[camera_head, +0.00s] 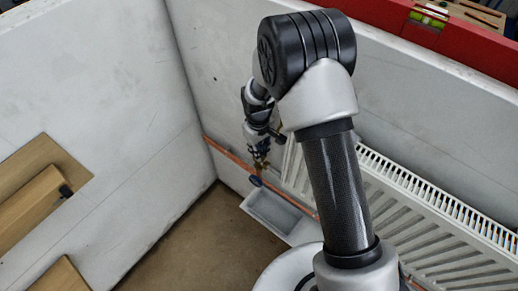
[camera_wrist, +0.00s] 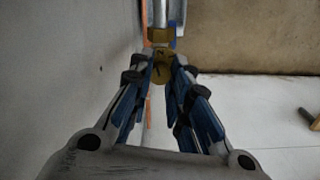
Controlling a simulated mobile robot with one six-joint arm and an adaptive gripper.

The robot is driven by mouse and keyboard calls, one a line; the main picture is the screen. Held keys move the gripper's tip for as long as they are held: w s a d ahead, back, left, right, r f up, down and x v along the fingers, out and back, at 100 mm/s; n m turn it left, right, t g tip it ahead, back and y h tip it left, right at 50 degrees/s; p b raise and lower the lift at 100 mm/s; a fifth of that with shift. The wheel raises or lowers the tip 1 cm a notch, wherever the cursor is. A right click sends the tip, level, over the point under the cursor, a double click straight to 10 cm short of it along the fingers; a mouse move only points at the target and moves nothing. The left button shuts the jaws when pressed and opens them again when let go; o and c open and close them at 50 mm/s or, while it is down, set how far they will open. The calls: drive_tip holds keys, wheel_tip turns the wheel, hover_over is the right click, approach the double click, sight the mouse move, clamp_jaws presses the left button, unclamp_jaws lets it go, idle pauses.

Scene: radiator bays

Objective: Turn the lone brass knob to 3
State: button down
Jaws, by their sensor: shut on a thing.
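The brass knob (camera_wrist: 160,74) shows in the wrist view between the tips of my gripper (camera_wrist: 160,82). The blue-padded fingers close in on it from both sides. In the head view my gripper (camera_head: 259,156) is small and points down beside the copper pipe at the wall. The knob is mostly hidden there by the fingers.
A white radiator (camera_head: 440,235) stands along the right wall. A copper pipe (camera_head: 228,155) runs along the wall foot. A pale grey tray (camera_head: 272,212) lies below the gripper. A red beam (camera_head: 450,40) with a level tops the wall. Brown floor (camera_head: 190,250) is clear.

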drive_tip(key=n, duration=0.5)
drive_tip(key=shift+n, duration=0.4)
idle(0.4)
drive_tip(key=c, duration=1.5)
unclamp_jaws()
drive_tip(key=shift+o, duration=0.2)
drive_tip(key=shift+r, duration=0.1)
wheel_tip(320, 180, up, 12)
drive_tip(key=shift+s, duration=0.1)
